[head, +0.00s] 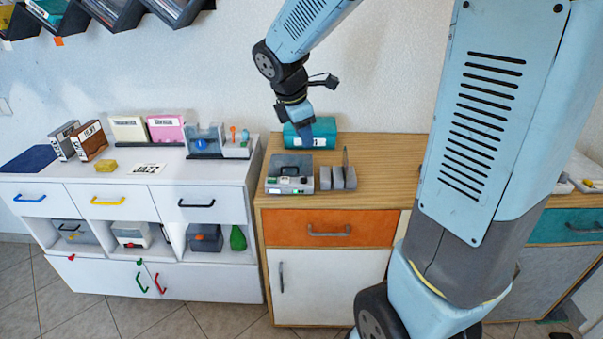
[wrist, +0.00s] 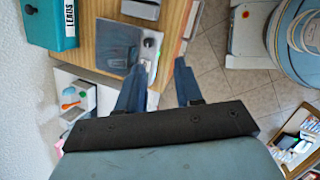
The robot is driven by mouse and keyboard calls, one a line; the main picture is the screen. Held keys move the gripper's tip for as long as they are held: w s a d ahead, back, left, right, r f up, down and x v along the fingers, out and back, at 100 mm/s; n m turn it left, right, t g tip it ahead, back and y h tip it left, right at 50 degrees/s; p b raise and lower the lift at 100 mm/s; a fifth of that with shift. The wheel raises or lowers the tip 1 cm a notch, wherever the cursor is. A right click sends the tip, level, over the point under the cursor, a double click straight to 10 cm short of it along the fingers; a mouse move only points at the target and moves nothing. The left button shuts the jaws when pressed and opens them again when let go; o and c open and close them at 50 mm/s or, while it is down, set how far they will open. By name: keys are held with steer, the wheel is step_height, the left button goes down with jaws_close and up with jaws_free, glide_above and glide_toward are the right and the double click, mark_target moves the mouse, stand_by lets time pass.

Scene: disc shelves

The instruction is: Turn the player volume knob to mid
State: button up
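The player (head: 290,173) is a grey box with a dark lid and a pale front strip of small controls. It stands on the wooden cabinet top. In the head view my gripper (head: 308,138) hangs above and behind the player.
A teal box (head: 322,132) labelled LEADS stands behind the player. Grey upright holders (head: 338,178) stand just right of it. A white cabinet (head: 120,178) with boxes and a small rack (head: 207,141) is at the left. Wooden top (head: 390,152) is bare further right.

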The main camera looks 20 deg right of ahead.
mark_target(304, 177)
steer(key=w+f+n, duration=0.2)
steer(key=f, duration=0.4)
steer(key=w+d+f+n, duration=0.1)
steer(key=w+f, duration=0.2)
steer(key=f, duration=0.3)
steer(key=w+d+f+n, duration=0.1)
steer(key=w+f+n, duration=0.1)
steer(key=f, duration=0.3)
steer(key=shift+w+d+f+n+h, duration=0.2)
steer(key=shift+w+f+n+h, duration=0.1)
steer(key=shift+w+f, duration=0.15)
steer(key=shift+r, duration=0.1)
steer(key=shift+c, duration=0.4)
jaws_close()
steer(key=shift+d, duration=0.15)
